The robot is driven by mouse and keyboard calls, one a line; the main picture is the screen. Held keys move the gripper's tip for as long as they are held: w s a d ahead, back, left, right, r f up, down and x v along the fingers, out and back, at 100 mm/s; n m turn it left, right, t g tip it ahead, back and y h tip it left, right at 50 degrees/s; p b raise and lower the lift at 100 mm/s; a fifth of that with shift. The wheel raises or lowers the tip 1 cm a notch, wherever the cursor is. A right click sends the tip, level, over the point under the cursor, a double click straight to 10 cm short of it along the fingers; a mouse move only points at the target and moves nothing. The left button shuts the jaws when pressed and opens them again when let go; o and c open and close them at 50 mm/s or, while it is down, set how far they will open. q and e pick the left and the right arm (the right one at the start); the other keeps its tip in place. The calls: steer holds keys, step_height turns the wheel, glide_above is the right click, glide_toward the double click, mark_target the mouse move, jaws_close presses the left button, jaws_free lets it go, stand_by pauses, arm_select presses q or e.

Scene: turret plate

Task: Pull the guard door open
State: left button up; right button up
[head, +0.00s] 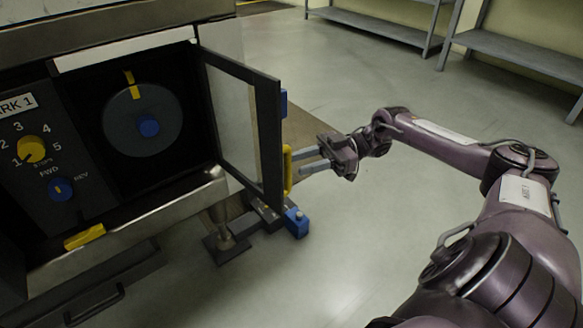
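The guard door (272,140), a dark frame with a clear pane, stands swung out from the machine front, hinged on the right side of the opening. Its yellow handle (288,172) is on the outer face near the free edge. My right gripper (298,163) is just to the right of the handle. Its two grey fingers point left at it with a gap between them; I cannot tell whether they touch it. My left gripper is not in view.
Inside the opening is a round grey plate (143,120) with a blue hub and a yellow tab. A panel with a yellow knob (31,148) and a blue knob (61,189) is at left. A blue block (297,222) sits below the door. Floor at right is clear; shelves (510,50) stand far back.

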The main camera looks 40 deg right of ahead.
steer(key=b+v, duration=0.1)
steer(key=v, duration=0.2)
steer(key=shift+d, duration=0.15)
stand_by(0.5)
